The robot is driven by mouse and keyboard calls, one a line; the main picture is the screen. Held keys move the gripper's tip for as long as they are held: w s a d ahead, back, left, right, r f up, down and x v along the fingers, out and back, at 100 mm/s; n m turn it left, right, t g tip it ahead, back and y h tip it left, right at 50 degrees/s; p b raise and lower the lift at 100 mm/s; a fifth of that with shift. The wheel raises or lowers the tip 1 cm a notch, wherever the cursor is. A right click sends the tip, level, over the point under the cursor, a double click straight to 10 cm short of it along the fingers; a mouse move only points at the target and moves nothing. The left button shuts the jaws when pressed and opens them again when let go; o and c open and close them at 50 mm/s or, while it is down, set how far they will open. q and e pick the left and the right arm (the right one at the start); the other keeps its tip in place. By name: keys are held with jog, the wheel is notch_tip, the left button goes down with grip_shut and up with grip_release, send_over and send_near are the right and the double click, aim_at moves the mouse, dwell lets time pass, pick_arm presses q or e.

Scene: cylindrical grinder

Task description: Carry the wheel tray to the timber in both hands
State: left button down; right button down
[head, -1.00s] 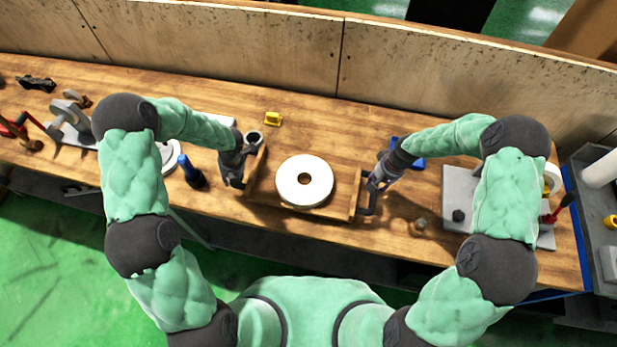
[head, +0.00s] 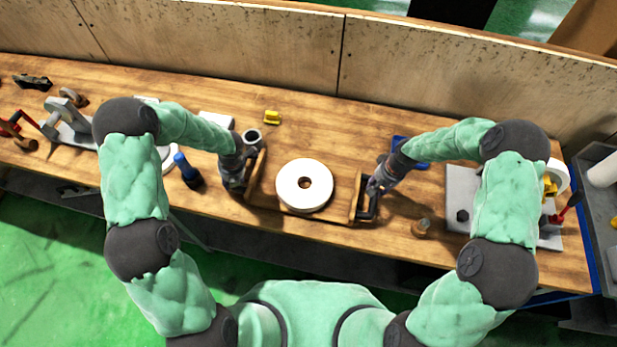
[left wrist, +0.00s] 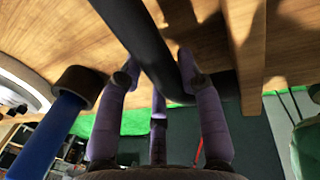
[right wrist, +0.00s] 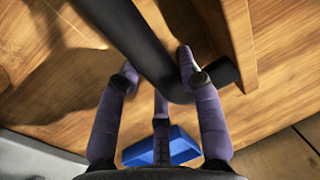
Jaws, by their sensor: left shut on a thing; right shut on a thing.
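The wheel tray (head: 357,200) is wooden, with a raised wall and a dark handle at each end. A white grinding wheel (head: 290,188) with a brown centre hole lies flat in it. My left gripper (head: 236,182) is shut on the left handle, whose dark bar (left wrist: 146,40) crosses between the fingers in the left wrist view. My right gripper (head: 374,190) is shut on the right handle; its bar (right wrist: 130,35) shows between the fingers in the right wrist view. The tray looks level over the bench; its height is hard to tell. I cannot pick out the timber.
The wooden bench (head: 330,130) has a tall back board (head: 230,50). Near the left end stand a grey cup (head: 252,137) and a blue-handled tool (head: 186,168). A yellow block (head: 272,117) lies behind. To the right are a small brown piece (head: 421,228) and a grey plate (head: 460,190).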

pick_arm(q)
jog(key=shift+w+f, duration=0.15)
jog(key=shift+f, duration=0.05)
pick_arm(e)
jog(key=shift+w+f, duration=0.1)
jog(key=shift+f, duration=0.15)
pick_arm(q)
jog(key=c, duration=0.9)
grip_release()
pick_arm(e)
jog(key=c, duration=0.9)
grip_release()
pick_arm(q)
jog(key=shift+o, duration=0.4)
jog(key=shift+s, duration=0.25)
pick_arm(e)
jog(key=shift+o, duration=0.4)
jog(key=shift+s, duration=0.2)
pick_arm(q)
notch_tip(320, 180, up, 12)
jog(key=d, duration=0.2)
jog(key=shift+s+d+f, duration=0.15)
pick_arm(e)
notch_tip(320, 180, up, 12)
jog(key=d, duration=0.2)
jog(key=shift+s+d, duration=0.15)
jog(key=shift+s, duration=0.05)
jog(key=shift+f, duration=0.1)
